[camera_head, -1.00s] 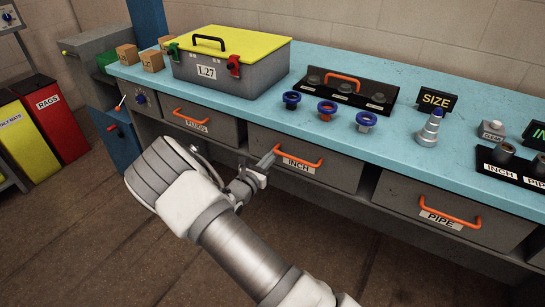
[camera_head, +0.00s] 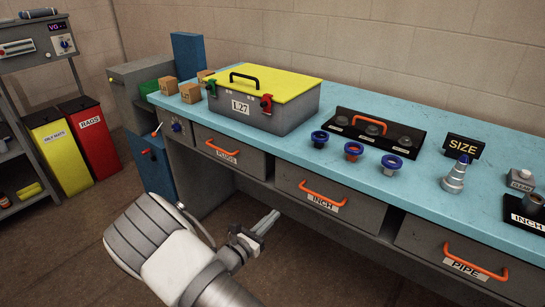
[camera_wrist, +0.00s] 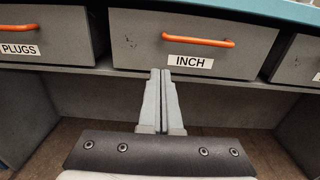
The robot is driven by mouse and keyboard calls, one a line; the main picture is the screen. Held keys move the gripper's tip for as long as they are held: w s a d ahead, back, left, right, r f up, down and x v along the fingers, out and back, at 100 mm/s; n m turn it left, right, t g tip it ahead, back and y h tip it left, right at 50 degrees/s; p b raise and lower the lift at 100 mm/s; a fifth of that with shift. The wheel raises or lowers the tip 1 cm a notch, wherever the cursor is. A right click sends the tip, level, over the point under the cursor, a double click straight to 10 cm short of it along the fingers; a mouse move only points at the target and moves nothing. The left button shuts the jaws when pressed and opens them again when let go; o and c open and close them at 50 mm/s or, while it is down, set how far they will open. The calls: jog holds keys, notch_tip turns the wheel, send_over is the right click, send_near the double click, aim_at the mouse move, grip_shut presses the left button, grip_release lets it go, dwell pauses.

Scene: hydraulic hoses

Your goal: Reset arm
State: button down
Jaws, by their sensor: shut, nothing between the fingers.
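My gripper (camera_head: 267,222) is shut and empty. In the head view it hangs in front of the bench, below and left of the INCH drawer (camera_head: 342,207). The wrist view shows its two grey fingers (camera_wrist: 158,75) pressed together, pointing at the lower front of the INCH drawer (camera_wrist: 192,58). The orange handle (camera_wrist: 199,42) of that drawer is beyond and above the fingertips, apart from them. The INCH drawer, the PLUGS drawer (camera_head: 230,164) and the PIPE drawer (camera_head: 464,253) all look closed.
The blue bench top (camera_head: 292,148) carries a yellow-lidded L27 case (camera_head: 262,102), several blue-rimmed fittings, a black rack (camera_head: 377,135), a SIZE sign (camera_head: 463,146) and a stepped gauge (camera_head: 456,176). Red (camera_head: 92,135) and yellow (camera_head: 60,152) bins stand left. The floor before the bench is open.

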jog(key=s+d+r+m+g+y, duration=0.3)
jog(key=s+d+r+m+g, duration=1.15)
jog(key=m, duration=0.45)
jog(key=s+a+r+m+t+y, duration=0.2)
jog(key=s+r+m+t+y, duration=0.55)
jog(key=s+r, duration=0.5)
notch_tip(320, 180, up, 12)
jog(key=s+m+g+p, duration=0.1)
jog(key=m+p, duration=0.1)
jog(key=p, duration=1.1)
jog(key=shift+s+g, duration=0.2)
jog(key=shift+g, duration=0.1)
jog(key=shift+y, duration=0.25)
